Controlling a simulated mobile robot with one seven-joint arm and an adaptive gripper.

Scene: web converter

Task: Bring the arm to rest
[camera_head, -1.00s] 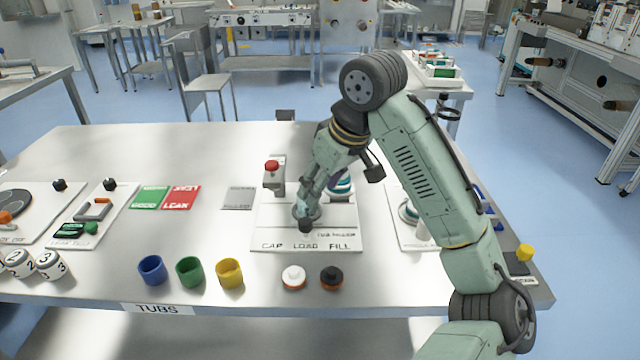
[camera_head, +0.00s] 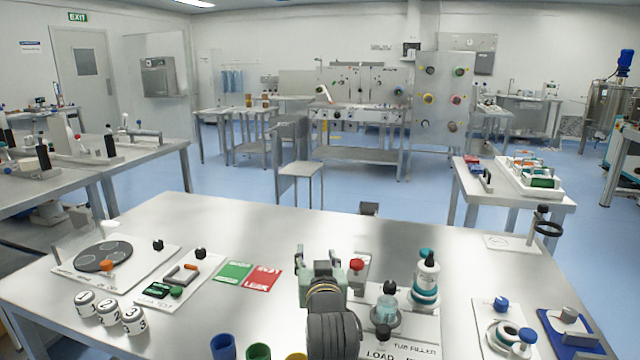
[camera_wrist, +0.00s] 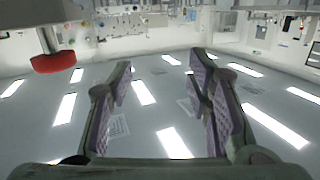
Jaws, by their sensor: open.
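My gripper (camera_head: 321,268) is at the lower middle of the head view, over the table beside the cap, load and fill station. My dark, ribbed wrist joint is below it in the picture. In the wrist view, my gripper (camera_wrist: 160,110) shows two purple-padded fingers spread wide with nothing between them. A red button (camera_head: 356,264) on a grey post stands just right of my gripper in the head view. In the wrist view, the red button (camera_wrist: 54,62) is at the upper left.
A green card (camera_head: 234,272) and a red card (camera_head: 263,279) lie left of my gripper. The station board (camera_head: 415,343) holds a capped white bottle (camera_head: 427,272). Blue (camera_head: 223,346) and green tubs are at the front edge. The table's back middle is clear.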

